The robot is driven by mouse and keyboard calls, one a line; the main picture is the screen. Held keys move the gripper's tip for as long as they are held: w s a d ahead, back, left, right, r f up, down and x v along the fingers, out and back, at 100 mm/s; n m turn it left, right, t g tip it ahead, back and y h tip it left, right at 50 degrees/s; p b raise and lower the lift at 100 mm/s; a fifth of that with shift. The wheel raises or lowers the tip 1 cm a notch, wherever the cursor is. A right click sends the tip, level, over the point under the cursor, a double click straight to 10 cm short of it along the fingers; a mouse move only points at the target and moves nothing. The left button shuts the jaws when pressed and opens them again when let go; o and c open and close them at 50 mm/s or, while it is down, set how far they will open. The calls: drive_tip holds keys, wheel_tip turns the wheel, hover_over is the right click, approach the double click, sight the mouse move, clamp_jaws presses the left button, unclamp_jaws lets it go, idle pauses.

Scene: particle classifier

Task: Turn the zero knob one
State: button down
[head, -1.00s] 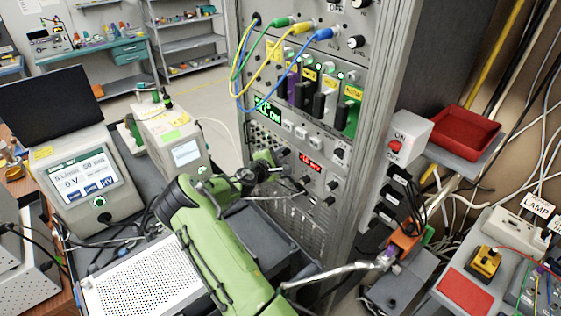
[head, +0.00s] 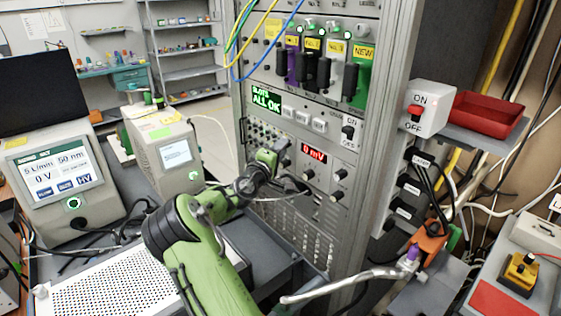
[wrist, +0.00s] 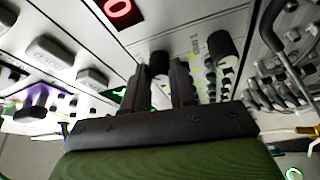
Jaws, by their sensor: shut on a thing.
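The rack panel (head: 262,187) has a red-lit display (head: 314,155) that reads 0 mV, with small black knobs beside and below it. My gripper (head: 279,158) is at this panel, just left of the display, and its fingertips are hard to make out there. In the wrist view my gripper (wrist: 167,82) has its two dark fingers on either side of a black knob (wrist: 160,64), shut on it. A second black knob (wrist: 222,47) stands free to the right. The label of the held knob is too blurred to read.
Above are colored modules (head: 362,77), a green ALL OK screen (head: 266,99) and a row of pale buttons (head: 303,117). An ON/OFF switch box (head: 428,102) and a red tray (head: 487,118) are at the right. Two instruments with screens stand at the left.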

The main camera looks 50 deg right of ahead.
drive_tip(key=shift+f+m+b, duration=0.2)
drive_tip(key=shift+m+b, duration=0.2)
drive_tip(key=c, duration=0.9)
unclamp_jaws()
drive_tip(key=shift+r, duration=0.1)
drive_tip(key=s+a+f, duration=0.1)
drive_tip(key=s+a, duration=0.1)
drive_tip(key=a, duration=1.3)
drive_tip(key=shift+s+a+f+b, duration=0.25)
drive_tip(key=shift+s+f+b, duration=0.05)
drive_tip(key=shift+b, duration=0.1)
